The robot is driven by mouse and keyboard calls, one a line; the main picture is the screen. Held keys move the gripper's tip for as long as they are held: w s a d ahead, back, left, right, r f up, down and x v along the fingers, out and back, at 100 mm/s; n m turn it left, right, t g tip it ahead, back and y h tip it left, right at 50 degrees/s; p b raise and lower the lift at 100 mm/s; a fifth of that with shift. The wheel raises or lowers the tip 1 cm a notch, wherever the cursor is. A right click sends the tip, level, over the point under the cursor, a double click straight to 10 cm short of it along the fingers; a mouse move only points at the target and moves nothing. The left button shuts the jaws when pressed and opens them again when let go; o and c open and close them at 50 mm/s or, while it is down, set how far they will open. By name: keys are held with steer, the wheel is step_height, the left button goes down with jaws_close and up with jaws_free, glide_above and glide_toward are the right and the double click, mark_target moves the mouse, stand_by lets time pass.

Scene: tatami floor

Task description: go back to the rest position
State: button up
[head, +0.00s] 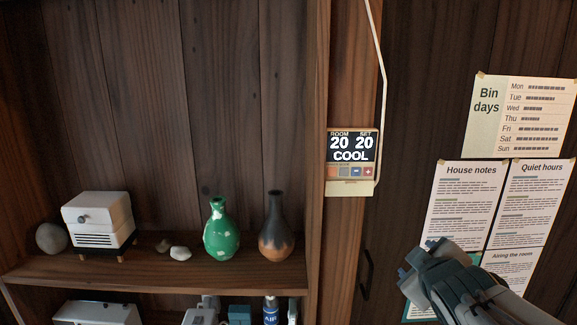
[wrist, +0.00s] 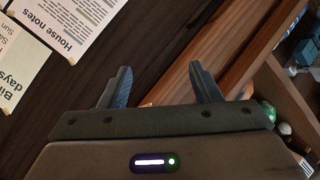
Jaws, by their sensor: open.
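My gripper (wrist: 160,88) is open and empty in the wrist view, its two fingers apart with dark wood behind them. In the head view my gripper (head: 405,272) is at the lower right, in front of the posted notes, and hides part of the House notes sheet (head: 459,200). A wall control panel (head: 351,190) reads room 20, set 20, COOL; it is on the wooden post, above and to the left of my gripper.
A wooden shelf (head: 150,277) at left holds a white box device (head: 97,218), stones, a green vase (head: 221,232) and a dark brown vase (head: 275,230). More items stand below it. A Bin days sheet (head: 487,130) and Quiet hours sheet (head: 542,190) hang at right. A dark handle (head: 366,274) is near my gripper.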

steer(key=s+a+f+m+g+y, duration=0.2)
steer(key=s+a+f+m+g, duration=0.5)
steer(key=s, duration=0.7)
step_height(320, 180, down, 3)
steer(key=a+g, duration=0.2)
steer(key=a, duration=0.1)
steer(key=shift+f+m, duration=0.2)
steer(key=shift+m, duration=0.1)
